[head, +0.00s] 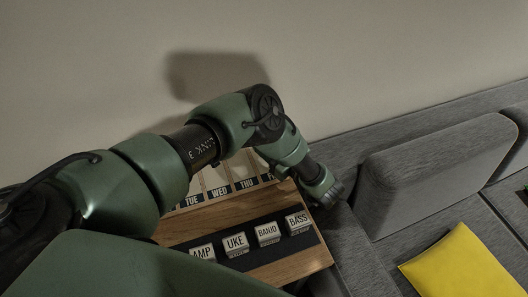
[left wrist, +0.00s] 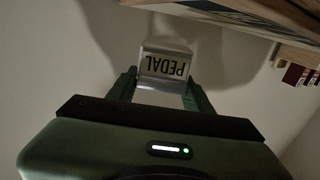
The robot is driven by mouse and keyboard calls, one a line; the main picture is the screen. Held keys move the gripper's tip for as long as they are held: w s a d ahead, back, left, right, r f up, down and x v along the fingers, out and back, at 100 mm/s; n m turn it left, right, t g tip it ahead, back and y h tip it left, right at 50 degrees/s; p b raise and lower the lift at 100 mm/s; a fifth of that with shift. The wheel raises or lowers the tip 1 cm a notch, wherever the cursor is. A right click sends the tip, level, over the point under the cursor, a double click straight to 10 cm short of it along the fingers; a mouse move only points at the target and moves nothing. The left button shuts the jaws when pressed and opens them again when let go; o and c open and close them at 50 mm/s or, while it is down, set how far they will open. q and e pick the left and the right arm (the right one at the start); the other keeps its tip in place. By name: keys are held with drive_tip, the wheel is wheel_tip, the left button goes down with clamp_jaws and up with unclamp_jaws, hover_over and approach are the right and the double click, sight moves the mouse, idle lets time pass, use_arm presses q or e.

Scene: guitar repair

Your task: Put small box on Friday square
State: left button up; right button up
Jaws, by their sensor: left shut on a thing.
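My left gripper (left wrist: 160,88) is shut on a small box labelled PEDAL (left wrist: 165,65), which has a pale face with black letters and shows upside down in the left wrist view. In the head view the left gripper (head: 328,190) is at the end of the arm, beside the right edge of the wooden board (head: 215,215); the held box cannot be made out there. A row of day squares runs along the board's back, with TUE, WED and THU (head: 244,184) readable. The square right of THU (head: 267,177) is partly hidden by my arm. My right gripper is not in view.
Small boxes labelled AMP (head: 203,252), UKE (head: 236,242), BANJO (head: 268,232) and BASS (head: 297,221) stand on a dark strip at the board's front. A grey sofa (head: 435,165) with a yellow cushion (head: 458,265) is at the right. A bare wall stands behind.

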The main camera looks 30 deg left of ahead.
use_arm(q)
drive_tip(key=shift+f, duration=1.45)
drive_tip(key=shift+f+b, duration=0.2)
drive_tip(key=shift+b, duration=0.15)
drive_tip(key=o, duration=1.4)
drive_tip(key=shift+r, duration=0.1)
